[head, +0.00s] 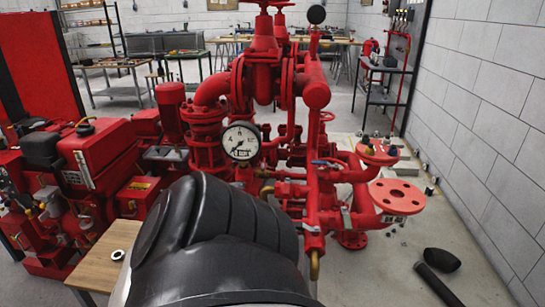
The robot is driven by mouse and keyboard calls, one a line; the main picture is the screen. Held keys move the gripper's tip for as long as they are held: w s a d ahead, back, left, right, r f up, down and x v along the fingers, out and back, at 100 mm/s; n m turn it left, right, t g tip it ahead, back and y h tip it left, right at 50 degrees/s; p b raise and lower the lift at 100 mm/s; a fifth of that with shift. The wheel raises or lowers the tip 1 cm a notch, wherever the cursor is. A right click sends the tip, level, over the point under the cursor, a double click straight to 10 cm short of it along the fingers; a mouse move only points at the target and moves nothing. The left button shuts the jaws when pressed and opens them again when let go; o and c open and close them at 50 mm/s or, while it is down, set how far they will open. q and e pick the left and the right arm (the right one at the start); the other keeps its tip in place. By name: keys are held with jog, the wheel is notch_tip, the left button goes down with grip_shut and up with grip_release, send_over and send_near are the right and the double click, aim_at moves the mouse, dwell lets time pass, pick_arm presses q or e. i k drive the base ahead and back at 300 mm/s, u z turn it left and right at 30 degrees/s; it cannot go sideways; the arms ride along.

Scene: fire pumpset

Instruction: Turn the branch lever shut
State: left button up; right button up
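The red fire pumpset (265,60) fills the middle of the head view. A blue lever handle (326,163) sits on the small red branch pipework right of the gauge. A short grey metal lever (346,218) shows lower down, beside a vertical red pipe. I cannot tell for sure which of these is the branch lever, or how far either is turned. My own black arm link covers the lower middle and hides part of the pipework. Neither of my grippers can be made out, and nothing is seen touching either lever.
A white-faced pressure gauge (240,141) faces me. A red flange (397,195) sticks out at the right. A wooden table (103,270) stands at the lower left. Black objects (440,262) show at the lower right.

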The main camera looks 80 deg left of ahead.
aim_at(312, 162)
jog(key=u, duration=2.25)
jog(key=k, duration=0.4)
jog(key=z, duration=0.85)
jog(key=i, duration=0.85)
jog(key=u, duration=0.35)
